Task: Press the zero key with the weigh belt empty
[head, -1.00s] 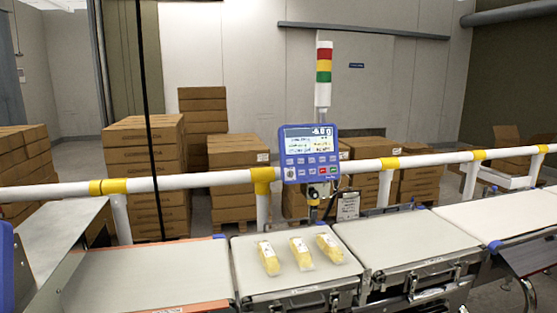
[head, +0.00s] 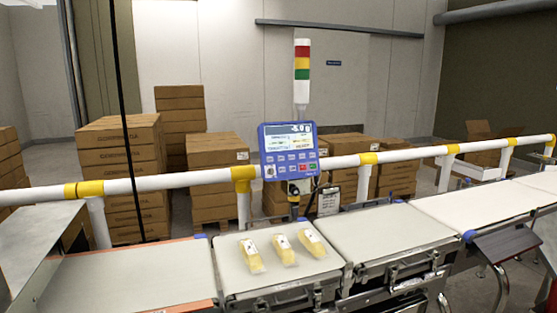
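The blue control panel (head: 289,150) stands on a post behind the belts, with a lit screen and rows of small keys below it. The key labels are too small to read, so I cannot tell which is the zero key. The weigh belt (head: 236,284) sits in front of the panel. Several packs lie on it: a left yellow pack (head: 252,255), a middle one (head: 284,250) and a right one (head: 312,243), side by side and apart. The belt is not empty. Neither of my grippers is in view.
A white rail (head: 205,181) with yellow joints runs across behind the belts. An infeed belt (head: 130,280) lies left, further belts (head: 395,232) right. A light tower (head: 302,70) rises above the panel. Stacked cartons (head: 120,165) stand behind the rail.

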